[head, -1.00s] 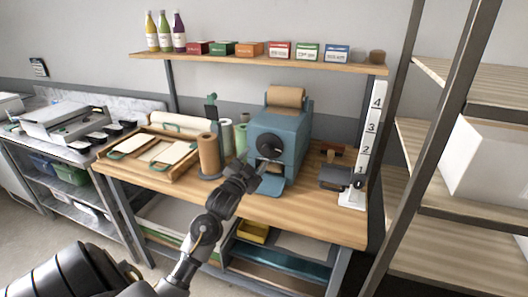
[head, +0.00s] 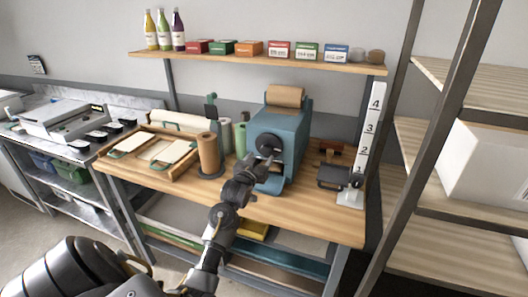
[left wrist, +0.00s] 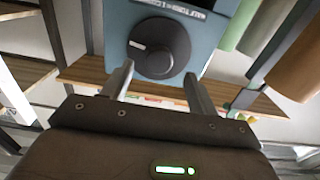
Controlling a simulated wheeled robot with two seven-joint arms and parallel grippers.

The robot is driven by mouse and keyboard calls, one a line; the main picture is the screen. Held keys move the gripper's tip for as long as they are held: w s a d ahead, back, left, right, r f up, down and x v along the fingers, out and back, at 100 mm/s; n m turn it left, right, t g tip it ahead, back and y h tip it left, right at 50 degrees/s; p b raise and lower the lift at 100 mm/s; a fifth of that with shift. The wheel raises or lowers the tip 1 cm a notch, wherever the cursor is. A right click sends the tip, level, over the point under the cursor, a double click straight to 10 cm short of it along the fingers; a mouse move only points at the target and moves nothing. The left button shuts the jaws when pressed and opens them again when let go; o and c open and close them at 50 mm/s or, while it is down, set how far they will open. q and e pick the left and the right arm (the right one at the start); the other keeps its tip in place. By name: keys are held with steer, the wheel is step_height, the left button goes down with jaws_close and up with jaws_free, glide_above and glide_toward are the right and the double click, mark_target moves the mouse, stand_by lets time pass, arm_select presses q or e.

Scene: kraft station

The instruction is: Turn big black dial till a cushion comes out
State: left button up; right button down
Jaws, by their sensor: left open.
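The big black dial (head: 269,146) is on the front face of a blue machine (head: 290,125) with a brown paper roll on top. In the left wrist view the dial (left wrist: 160,48) has a white mark at its left and sits beyond and between my fingers. My left gripper (head: 262,163) is open just in front of the dial, slightly below it in the head view. In the left wrist view its two fingers (left wrist: 159,85) are spread apart and empty. I cannot tell whether they touch the dial. No cushion is visible. My right gripper is not in view.
A kraft roll (head: 208,153) and green rolls stand left of the machine. A wooden tray (head: 150,150) lies further left. A white numbered post (head: 362,150) and a small dark device (head: 332,176) stand at right. The table's front right is clear.

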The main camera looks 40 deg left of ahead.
mark_target(265, 152)
arm_select(q)
steer(key=shift+p+x, duration=0.35)
steer(key=shift+x, duration=1.75)
steer(key=c, duration=1)
